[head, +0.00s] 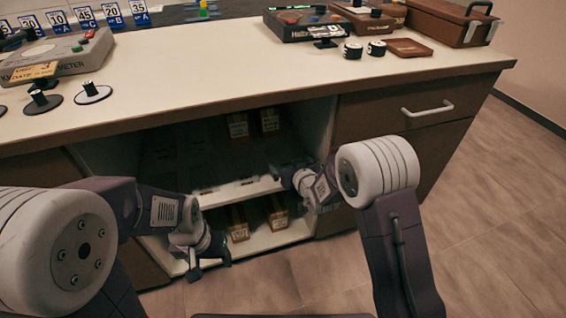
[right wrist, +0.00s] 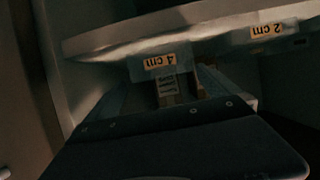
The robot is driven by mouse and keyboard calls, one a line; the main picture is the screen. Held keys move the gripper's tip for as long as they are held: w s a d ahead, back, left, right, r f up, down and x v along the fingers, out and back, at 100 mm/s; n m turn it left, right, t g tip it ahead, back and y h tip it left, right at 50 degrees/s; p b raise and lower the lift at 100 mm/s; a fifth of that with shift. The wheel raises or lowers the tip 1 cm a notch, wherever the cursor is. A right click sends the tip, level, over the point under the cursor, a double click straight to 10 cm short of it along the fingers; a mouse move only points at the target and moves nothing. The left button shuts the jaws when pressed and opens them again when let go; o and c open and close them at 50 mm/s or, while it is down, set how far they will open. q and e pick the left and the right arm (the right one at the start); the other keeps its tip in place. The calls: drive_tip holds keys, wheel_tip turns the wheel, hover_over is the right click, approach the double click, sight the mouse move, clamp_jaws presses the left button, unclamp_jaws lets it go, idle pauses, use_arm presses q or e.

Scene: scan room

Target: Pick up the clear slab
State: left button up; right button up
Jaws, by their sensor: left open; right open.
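My left gripper (head: 210,264) is open and empty before the lower shelf.
Cardboard boxes (head: 238,223) stand on the lower shelf (head: 262,239), and more boxes (head: 238,125) stand at the back above. The shelf edges and cabinet sides are close to both grippers. The countertop (head: 200,85) overhead carries instruments. The floor (head: 500,220) at right is clear.

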sight(283, 158)
drive_tip(key=shift+w+a+f, duration=0.15)
drive_tip(key=shift+w, duration=0.15)
drive_tip(key=b+x, duration=0.1)
drive_tip(key=x, duration=0.1)
drive_tip(key=b+x, duration=0.2)
drive_tip(key=shift+a+f, duration=0.1)
drive_tip(key=shift+a, duration=0.25)
drive_tip(key=shift+w+a+b, duration=0.1)
drive_tip(key=shift+w+b, duration=0.2)
drive_tip(key=shift+w, duration=0.1)
drive_tip(key=c, duration=2)
wheel_tip(283, 158, up, 10)
drive_tip(key=p, duration=0.6)
